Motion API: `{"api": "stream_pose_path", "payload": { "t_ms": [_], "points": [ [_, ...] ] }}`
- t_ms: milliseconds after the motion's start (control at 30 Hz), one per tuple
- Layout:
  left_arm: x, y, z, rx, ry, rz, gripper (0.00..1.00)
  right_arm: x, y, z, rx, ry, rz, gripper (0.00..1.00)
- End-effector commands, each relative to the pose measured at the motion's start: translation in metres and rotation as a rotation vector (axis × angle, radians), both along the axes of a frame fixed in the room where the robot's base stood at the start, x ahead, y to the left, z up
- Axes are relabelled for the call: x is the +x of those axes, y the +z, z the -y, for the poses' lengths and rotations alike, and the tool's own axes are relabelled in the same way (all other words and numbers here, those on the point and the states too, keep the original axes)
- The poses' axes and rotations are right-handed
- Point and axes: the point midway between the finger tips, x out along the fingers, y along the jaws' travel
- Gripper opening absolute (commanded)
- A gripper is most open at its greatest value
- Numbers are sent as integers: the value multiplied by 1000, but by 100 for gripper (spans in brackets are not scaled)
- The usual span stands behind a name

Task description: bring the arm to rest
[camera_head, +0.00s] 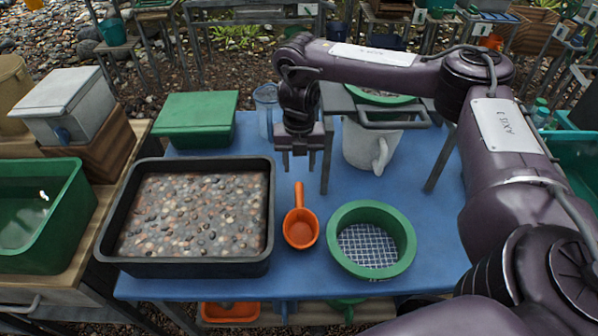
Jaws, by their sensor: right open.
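My right arm reaches in from the right and bends back over the blue table (310,270). My right gripper (298,170) points down, with its two fingers apart and nothing between them. It hangs above the table, behind the orange scoop (300,229) and to the left of the white bucket (358,146). The scoop lies on the table with its handle pointing away from me. My left gripper is not in the view.
A black tray of wet gravel (190,268) stands at the left. A green sieve (407,235) lies at the right. A green lidded box (196,118), a clear jug (266,96) and a grey metal stand (325,160) are at the back. Blue table shows bare around the scoop.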

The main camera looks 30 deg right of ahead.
Motion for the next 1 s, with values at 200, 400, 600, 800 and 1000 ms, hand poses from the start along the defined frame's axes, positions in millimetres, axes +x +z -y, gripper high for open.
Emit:
{"api": "stream_pose_path", "payload": {
  "t_ms": [200,400,600,800,1000],
  "points": [
    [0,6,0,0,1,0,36,0,15,0,0,1,-1,44],
    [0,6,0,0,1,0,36,0,15,0,1,1,-1,44],
    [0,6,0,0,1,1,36,0,15,0,1,1,-1,44],
    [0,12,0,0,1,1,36,0,21,0,1,1,-1,44],
    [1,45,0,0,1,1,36,0,54,0,1,0,-1,44]
  ]
}}
